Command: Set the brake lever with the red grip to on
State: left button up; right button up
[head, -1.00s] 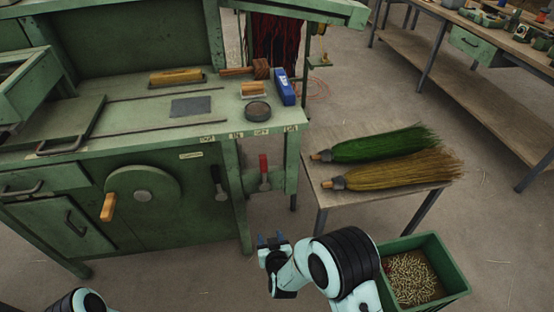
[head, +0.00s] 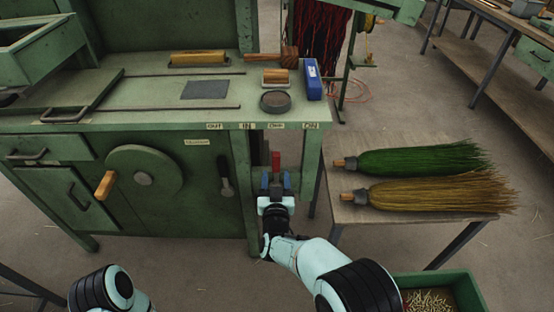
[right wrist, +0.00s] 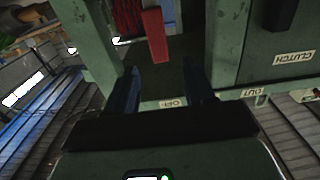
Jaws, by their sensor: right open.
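The brake lever's red grip (head: 276,159) stands upright at the right end of the green machine, below the OFF label (head: 276,126). The ON label (head: 311,126) is to its right. In the right wrist view the red grip (right wrist: 154,36) shows ahead, between the lines of the two fingers. My right gripper (head: 275,182) is open and empty, just in front of and below the grip in the head view. My left gripper is out of view; only part of that arm shows.
A black-handled lever (head: 225,172) hangs left of the red one. A green post stands close on either side of the red grip. The low table (head: 400,224) with two brooms is at the right. A green bin (head: 470,290) stands at lower right.

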aim_at(276, 161)
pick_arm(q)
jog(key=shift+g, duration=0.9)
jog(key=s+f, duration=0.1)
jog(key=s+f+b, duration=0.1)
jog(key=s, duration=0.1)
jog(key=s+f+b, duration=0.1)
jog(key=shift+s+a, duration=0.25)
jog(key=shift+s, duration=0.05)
pick_arm(e)
jog(key=w, duration=0.8)
jog(key=shift+w+d, duration=0.1)
jog(key=shift+w, duration=0.2)
